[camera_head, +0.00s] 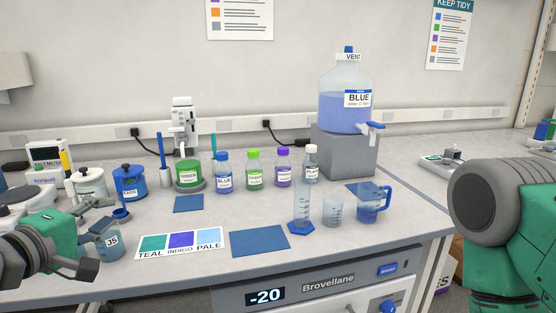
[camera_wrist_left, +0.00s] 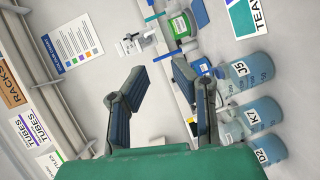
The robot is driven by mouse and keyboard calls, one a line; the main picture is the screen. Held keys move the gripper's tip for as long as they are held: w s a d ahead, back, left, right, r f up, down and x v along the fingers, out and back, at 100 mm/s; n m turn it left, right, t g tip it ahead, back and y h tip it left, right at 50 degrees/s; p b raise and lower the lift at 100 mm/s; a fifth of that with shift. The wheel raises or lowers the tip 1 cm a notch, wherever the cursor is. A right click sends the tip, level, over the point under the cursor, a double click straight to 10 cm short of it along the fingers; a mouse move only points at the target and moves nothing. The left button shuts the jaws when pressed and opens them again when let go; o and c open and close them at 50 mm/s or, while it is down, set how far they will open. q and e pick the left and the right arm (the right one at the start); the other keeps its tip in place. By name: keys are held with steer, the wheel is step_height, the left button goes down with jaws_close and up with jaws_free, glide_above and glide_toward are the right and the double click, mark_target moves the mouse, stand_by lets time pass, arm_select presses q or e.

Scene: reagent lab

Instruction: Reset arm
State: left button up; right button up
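My left gripper (camera_head: 92,238) comes in at the lower left of the head view, its fingers spread near the J5 beaker (camera_head: 112,243). In the left wrist view the left gripper (camera_wrist_left: 158,75) is open, with nothing between its fingers. The J5 beaker (camera_wrist_left: 250,70) stands to the right of the fingers there, beside the K7 beaker (camera_wrist_left: 240,118) and the D2 beaker (camera_wrist_left: 265,150). In the head view my right arm (camera_head: 505,220) fills the lower right; its gripper is out of view.
A blue-liquid carboy (camera_head: 345,105) stands on a grey block (camera_head: 345,155). Several capped bottles line the bench, with a graduated cylinder (camera_head: 301,210), a clear beaker (camera_head: 333,209) and a blue-handled jug (camera_head: 370,207) near the front edge. A colour card (camera_head: 182,243) and a blue mat (camera_head: 258,241) lie flat.

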arm_select(q)
steer(key=s+d+f+m+g, duration=0.2)
steer(key=s+f+m+g, duration=0.15)
steer(key=f, duration=0.75)
steer(key=s+d+f+m+g, duration=0.25)
steer(key=s+f+g, duration=0.2)
steer(key=f, duration=0.65)
steer(key=s+a+f+m+g+y, duration=0.1)
steer(key=s+f+m+g, duration=0.2)
steer(key=s+f, duration=0.5)
steer(key=s+f+m+g+y, duration=0.2)
steer(key=s+f+m+g, duration=0.2)
steer(key=s+f, duration=0.5)
steer(key=s+m, duration=0.2)
steer(key=s, duration=0.3)
steer(key=shift+a, duration=0.35)
steer(key=shift+a, duration=0.1)
